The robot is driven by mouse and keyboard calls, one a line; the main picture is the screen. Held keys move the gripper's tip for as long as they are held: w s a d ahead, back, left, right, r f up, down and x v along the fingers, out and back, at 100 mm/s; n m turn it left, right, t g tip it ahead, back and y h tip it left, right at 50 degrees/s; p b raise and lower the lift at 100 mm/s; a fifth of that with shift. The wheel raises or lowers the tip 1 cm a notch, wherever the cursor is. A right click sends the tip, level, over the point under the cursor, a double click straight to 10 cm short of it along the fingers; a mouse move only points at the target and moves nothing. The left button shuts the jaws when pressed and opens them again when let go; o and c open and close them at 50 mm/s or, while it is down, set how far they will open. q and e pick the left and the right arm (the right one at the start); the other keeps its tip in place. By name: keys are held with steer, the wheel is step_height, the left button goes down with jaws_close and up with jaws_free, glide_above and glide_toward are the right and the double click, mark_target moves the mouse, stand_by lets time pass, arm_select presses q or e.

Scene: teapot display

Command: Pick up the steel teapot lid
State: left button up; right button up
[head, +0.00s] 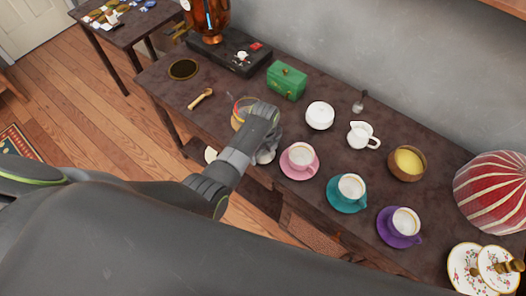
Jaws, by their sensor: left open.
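My left gripper (268,146) is over the front edge of the dark table, left of the pink cup; its wrist hides most of it. I see a grey shiny shape at the gripper, but cannot tell whether it is only the fingers or also part of a steel teapot or its lid. No steel teapot lid shows clearly. My left arm comes in from the left and covers the table's front edge there. My right gripper is out of view.
Around it are an amber-rimmed bowl (239,112), partly hidden, a pink cup (300,157), a green box (287,82), a white sugar pot (320,115) and a white creamer (362,136). A teal cup (350,188) and a purple cup (403,223) stand to the right.

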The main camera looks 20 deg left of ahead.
arm_select(q)
steer(key=c, duration=0.7)
steer(key=shift+r, duration=0.1)
